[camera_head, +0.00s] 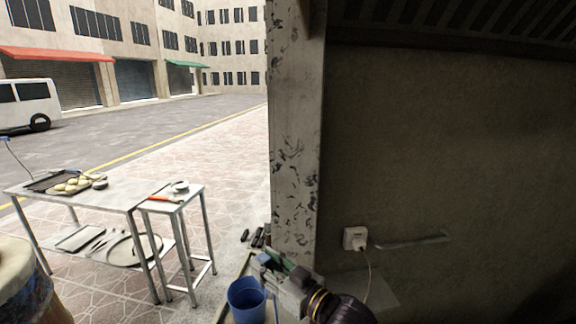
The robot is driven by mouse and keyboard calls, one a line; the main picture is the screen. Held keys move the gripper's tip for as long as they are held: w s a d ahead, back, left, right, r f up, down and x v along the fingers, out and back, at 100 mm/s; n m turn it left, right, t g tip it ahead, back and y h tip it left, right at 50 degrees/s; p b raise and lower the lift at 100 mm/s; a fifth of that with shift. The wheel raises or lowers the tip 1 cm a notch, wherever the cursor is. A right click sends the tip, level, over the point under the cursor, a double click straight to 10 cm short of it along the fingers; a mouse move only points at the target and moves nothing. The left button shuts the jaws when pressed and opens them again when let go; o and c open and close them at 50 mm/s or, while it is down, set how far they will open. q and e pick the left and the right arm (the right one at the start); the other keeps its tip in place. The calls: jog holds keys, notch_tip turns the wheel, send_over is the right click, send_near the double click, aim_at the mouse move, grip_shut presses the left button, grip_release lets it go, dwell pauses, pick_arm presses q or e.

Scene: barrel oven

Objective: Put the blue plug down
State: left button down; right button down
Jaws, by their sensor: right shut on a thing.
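My right gripper (268,262) comes in from the lower right, with its fingers toward the upper left, low beside the foot of the pillar. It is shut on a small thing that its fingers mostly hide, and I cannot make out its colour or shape. I cannot clearly identify a blue plug in this view. A white wall socket (354,237) with a pale plug and cable is on the wall to the right, apart from the gripper. My left gripper is not in view.
A blue bucket (247,301) stands just below the gripper. Small black items (257,240) lie just behind it. A mottled pillar (295,140) rises behind it. Metal tables (122,197) stand to the left, with a tray of dough (45,181). Paved floor lies between.

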jog(key=w+d+f+m+t+h, duration=0.3)
jog(key=d+f+m+t+h, duration=0.4)
jog(key=d+f, duration=0.55)
jog(key=s+d+f+m+h, duration=0.1)
jog(key=s+d+f+h, duration=0.2)
jog(key=d+f, duration=0.2)
jog(key=s+d+f+m+g+h, duration=0.1)
jog(key=s+d+f+h, duration=0.1)
jog(key=d+f, duration=0.3)
jog(key=d+h, duration=0.1)
jog(key=d, duration=0.3)
jog(key=shift+s+d+f, duration=0.25)
jog(key=shift+s+f, duration=0.05)
jog(key=shift+s, duration=0.1)
jog(key=c, duration=1)
grip_release()
jog(key=shift+s, duration=6)
